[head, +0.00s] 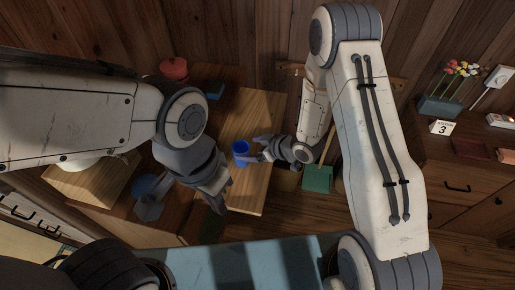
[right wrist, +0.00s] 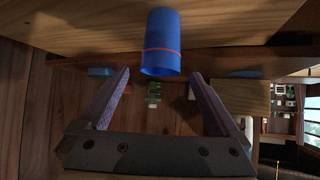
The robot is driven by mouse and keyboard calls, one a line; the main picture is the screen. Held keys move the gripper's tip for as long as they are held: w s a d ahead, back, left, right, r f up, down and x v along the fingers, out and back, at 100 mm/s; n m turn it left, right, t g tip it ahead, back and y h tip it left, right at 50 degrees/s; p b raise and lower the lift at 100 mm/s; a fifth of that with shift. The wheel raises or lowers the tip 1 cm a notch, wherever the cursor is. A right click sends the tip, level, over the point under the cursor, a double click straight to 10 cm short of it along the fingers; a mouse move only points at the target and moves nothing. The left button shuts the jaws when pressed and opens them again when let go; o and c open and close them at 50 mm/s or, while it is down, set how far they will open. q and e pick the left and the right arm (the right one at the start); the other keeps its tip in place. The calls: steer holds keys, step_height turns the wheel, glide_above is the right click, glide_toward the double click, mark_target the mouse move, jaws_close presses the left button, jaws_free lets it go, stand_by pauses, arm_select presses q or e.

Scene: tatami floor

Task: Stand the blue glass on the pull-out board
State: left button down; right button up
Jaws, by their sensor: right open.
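The blue glass (head: 240,150) stands upright on the light wooden pull-out board (head: 249,195), its open rim facing up. My right gripper (head: 260,152) is open at the right side of the glass. In the right wrist view, which looks upside down, the blue glass (right wrist: 160,40) with an orange band lies between and just beyond the spread fingertips, with visible gaps on both sides. The fingers do not appear to touch it. My left gripper (head: 217,201) is low beside the board's left edge, apart from the glass; its jaw opening is unclear.
A red pot (head: 174,68) and a blue item (head: 215,90) sit at the back. A green box (head: 317,179) is right of the board.

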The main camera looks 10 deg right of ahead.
steer(key=s+d+r+m+g+h, duration=0.1)
steer(key=s+d+r+g+h, duration=0.1)
steer(key=s+r+h, duration=0.65)
steer(key=s+r+g, duration=0.2)
steer(key=s+r, duration=0.4)
steer(key=s, duration=0.3)
steer(key=s+r+m+g+y, duration=0.1)
steer(key=s+r+g, duration=0.2)
steer(key=s, duration=0.7)
step_height(320, 180, up, 3)
steer(key=shift+s+a+f, duration=0.15)
steer(key=shift+s+a, duration=0.05)
steer(key=shift+m+y, duration=0.25)
steer(key=shift+m, duration=0.05)
